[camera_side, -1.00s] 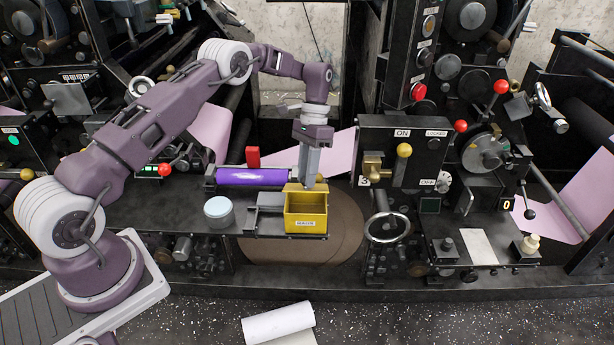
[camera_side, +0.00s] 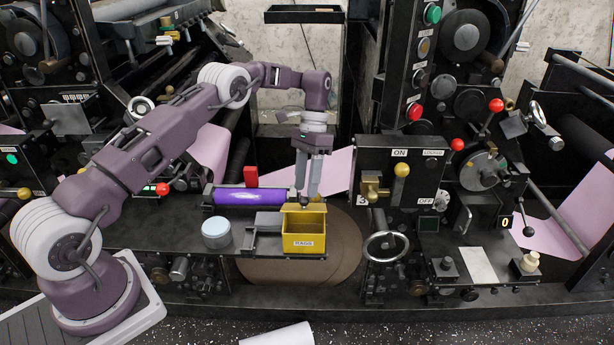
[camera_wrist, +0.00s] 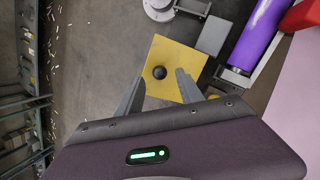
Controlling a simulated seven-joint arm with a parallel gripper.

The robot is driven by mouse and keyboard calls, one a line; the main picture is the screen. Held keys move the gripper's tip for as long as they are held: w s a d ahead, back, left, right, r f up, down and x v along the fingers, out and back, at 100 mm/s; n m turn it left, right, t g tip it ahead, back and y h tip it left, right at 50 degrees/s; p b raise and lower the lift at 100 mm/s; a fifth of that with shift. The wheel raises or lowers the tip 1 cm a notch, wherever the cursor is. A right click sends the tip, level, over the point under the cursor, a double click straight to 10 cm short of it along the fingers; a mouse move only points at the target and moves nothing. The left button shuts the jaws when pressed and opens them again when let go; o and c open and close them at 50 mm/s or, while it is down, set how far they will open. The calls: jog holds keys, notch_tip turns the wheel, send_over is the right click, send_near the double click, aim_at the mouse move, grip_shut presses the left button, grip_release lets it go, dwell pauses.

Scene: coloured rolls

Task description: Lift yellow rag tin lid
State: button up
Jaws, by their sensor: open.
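The yellow rag tin (camera_side: 304,243) stands on the dark machine shelf with a "RAGS" label on its front. In the wrist view its yellow top (camera_wrist: 165,52) is a square with a round black knob (camera_wrist: 159,72) near the middle. My gripper (camera_side: 307,197) points down at the back part of the tin. In the wrist view my gripper's fingers (camera_wrist: 158,86) are spread, one on each side of the knob's line, with nothing between them. I cannot tell how far the fingertips are above the knob.
A purple roll (camera_side: 250,197) lies behind the tin, with a red block (camera_side: 250,175) beyond it. A round pale-topped can (camera_side: 216,234) stands to the left. A control box (camera_side: 400,160) with a yellow ball knob and a handwheel (camera_side: 386,246) stand close on the right.

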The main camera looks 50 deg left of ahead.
jog(key=shift+v, duration=2.1)
